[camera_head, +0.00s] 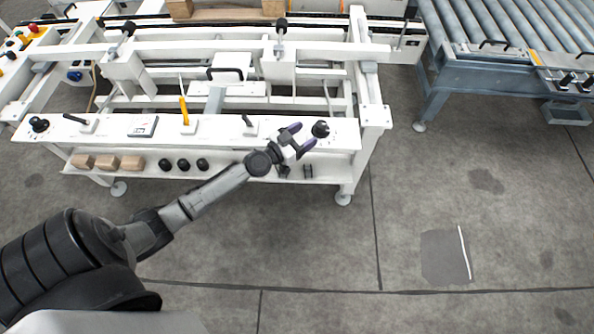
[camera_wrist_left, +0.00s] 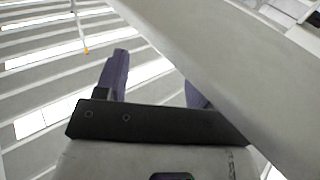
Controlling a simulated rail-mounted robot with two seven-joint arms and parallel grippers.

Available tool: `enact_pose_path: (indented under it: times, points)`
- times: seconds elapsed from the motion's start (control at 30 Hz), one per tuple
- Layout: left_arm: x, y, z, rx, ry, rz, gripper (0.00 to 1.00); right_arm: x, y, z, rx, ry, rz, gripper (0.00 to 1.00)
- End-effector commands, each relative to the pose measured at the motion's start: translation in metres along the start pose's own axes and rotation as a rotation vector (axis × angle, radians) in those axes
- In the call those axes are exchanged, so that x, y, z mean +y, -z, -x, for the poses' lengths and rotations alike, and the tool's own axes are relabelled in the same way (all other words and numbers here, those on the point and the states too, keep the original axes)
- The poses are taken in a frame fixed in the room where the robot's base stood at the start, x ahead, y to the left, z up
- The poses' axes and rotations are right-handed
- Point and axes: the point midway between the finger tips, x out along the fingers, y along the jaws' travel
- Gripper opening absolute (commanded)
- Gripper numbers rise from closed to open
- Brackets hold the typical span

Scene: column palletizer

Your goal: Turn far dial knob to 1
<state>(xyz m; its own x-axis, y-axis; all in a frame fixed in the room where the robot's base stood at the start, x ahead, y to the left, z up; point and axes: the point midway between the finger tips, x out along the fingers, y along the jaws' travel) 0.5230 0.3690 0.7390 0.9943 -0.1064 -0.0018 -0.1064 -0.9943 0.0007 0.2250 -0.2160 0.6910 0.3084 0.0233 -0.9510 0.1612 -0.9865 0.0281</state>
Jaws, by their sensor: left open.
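A black dial knob (camera_head: 320,129) stands at the right end of the white control panel (camera_head: 222,133) in the head view. A second black dial knob (camera_head: 39,124) is at the panel's left end. My left gripper (camera_head: 301,138) has purple fingers, is open and empty, and is just left of the right-end knob, apart from it. In the left wrist view the open fingers (camera_wrist_left: 157,85) are beside a pale beam, which hides part of the right finger. No knob shows there, and the number the knobs point to is too small to read. My right gripper is not in view.
Levers, a small display (camera_head: 143,127) and an upright yellow handle (camera_head: 184,108) line the panel. Wooden blocks (camera_head: 107,162) and several black knobs (camera_head: 184,165) lie on the shelf below. A roller conveyor (camera_head: 500,75) stands at the right. The floor in front is clear.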

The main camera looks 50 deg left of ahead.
Motion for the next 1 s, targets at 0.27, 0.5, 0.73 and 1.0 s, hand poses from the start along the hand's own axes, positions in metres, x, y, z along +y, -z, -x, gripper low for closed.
enact_pose_path:
  times: [0.27,0.5,0.73,1.0]
  points:
    - [0.000,-0.002,0.055,-0.003,0.000,-0.002,0.63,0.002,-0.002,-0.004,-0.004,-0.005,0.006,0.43]
    - [0.023,0.027,0.075,-0.035,-0.065,0.000,0.63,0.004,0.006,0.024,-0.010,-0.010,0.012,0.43]
    - [0.056,0.054,0.084,-0.102,-0.161,-0.004,0.63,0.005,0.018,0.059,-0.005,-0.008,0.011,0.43]
    - [0.090,0.085,0.097,-0.189,-0.256,-0.013,0.63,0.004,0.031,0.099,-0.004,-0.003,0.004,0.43]
